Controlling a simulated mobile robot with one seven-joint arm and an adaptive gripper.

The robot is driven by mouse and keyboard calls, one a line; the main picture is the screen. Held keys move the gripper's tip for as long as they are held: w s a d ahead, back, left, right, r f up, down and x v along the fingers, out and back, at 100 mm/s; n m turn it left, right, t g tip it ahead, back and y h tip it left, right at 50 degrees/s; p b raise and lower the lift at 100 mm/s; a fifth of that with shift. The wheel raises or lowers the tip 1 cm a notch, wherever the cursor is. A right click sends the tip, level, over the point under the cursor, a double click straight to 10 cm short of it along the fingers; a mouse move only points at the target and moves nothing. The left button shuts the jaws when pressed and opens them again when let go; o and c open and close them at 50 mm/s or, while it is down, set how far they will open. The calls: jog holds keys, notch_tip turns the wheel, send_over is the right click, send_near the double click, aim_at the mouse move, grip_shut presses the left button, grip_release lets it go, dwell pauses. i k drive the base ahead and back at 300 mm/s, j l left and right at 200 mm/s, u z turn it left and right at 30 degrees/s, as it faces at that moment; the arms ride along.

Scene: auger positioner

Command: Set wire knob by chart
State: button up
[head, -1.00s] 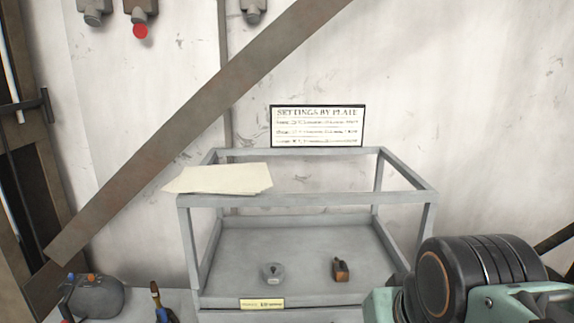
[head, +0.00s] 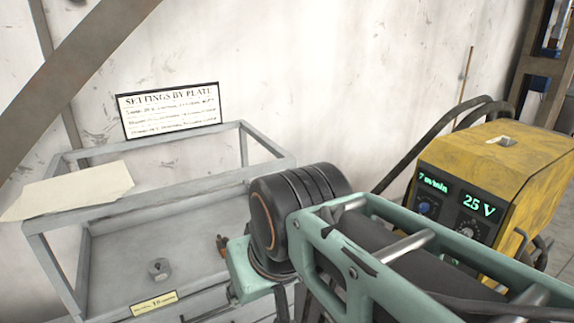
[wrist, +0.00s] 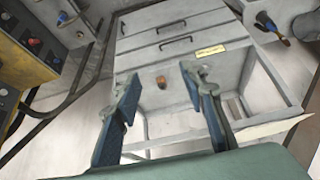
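The yellow welding machine (head: 540,180) stands at the right in the head view. Its dark front panel shows a green "7 m/min" readout (head: 433,184) above a blue knob (head: 425,207). My gripper (wrist: 158,78) is open and empty in the wrist view, above the grey cabinet and apart from the machine. My arm hides its fingers in the head view. The yellow machine's edge (wrist: 12,65) also shows at the wrist view's left.
Black cables (head: 420,150) run behind the machine.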

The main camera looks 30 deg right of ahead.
aim_at(423, 207)
jog(key=z, duration=2.25)
